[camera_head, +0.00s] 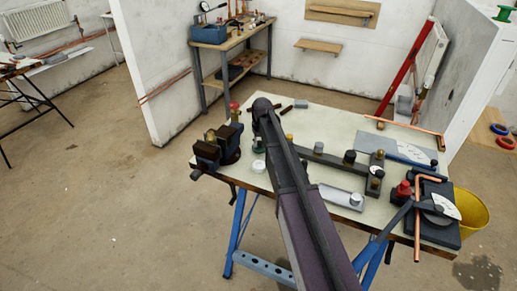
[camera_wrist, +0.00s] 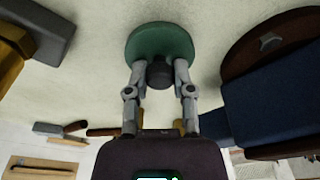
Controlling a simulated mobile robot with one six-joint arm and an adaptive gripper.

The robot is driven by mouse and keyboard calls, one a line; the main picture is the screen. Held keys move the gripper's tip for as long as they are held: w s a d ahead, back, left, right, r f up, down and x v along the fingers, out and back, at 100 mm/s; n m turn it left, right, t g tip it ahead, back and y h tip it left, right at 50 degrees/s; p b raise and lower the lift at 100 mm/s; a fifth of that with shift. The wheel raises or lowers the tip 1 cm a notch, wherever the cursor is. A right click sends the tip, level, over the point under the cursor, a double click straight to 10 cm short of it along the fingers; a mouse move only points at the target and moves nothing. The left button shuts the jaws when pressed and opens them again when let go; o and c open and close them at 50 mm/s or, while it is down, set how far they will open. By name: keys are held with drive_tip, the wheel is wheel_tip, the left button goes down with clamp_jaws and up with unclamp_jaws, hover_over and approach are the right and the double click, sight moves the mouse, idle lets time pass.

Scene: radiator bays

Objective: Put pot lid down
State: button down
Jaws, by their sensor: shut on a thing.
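The pot lid (camera_wrist: 160,38) is a green disc with a dark knob, seen in the wrist view at the upper middle. My gripper (camera_wrist: 160,72) is shut on the knob, with one finger on each side. The lid is over the pale tabletop; I cannot tell whether it touches it.
A vise (camera_head: 217,146) stands at the bench's left end and shows close on the right in the wrist view (camera_wrist: 275,95). A dark block with brass (camera_wrist: 38,30) is on the left there. Copper pipe (camera_head: 418,215) and a yellow bucket (camera_head: 473,213) are at the right.

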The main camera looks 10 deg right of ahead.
sight(261, 150)
drive_tip(key=shift+f+b, duration=0.4)
drive_tip(key=shift+f, duration=0.3)
drive_tip(key=shift+f, duration=0.1)
drive_tip(key=shift+c, duration=2.4)
unclamp_jaws()
wheel_tip(261, 150, up, 12)
drive_tip(key=s+p, duration=0.1)
drive_tip(key=p, duration=1.1)
drive_tip(key=shift+s+d, duration=0.15)
drive_tip(key=shift+s, duration=0.25)
drive_tip(key=shift+s, duration=0.1)
drive_tip(key=s+m+g, duration=0.1)
drive_tip(key=s, duration=2.6)
drive_tip(key=shift+s+a+m+g, duration=0.2)
drive_tip(key=shift+a+m+g, duration=0.15)
drive_tip(key=shift+m+g, duration=0.05)
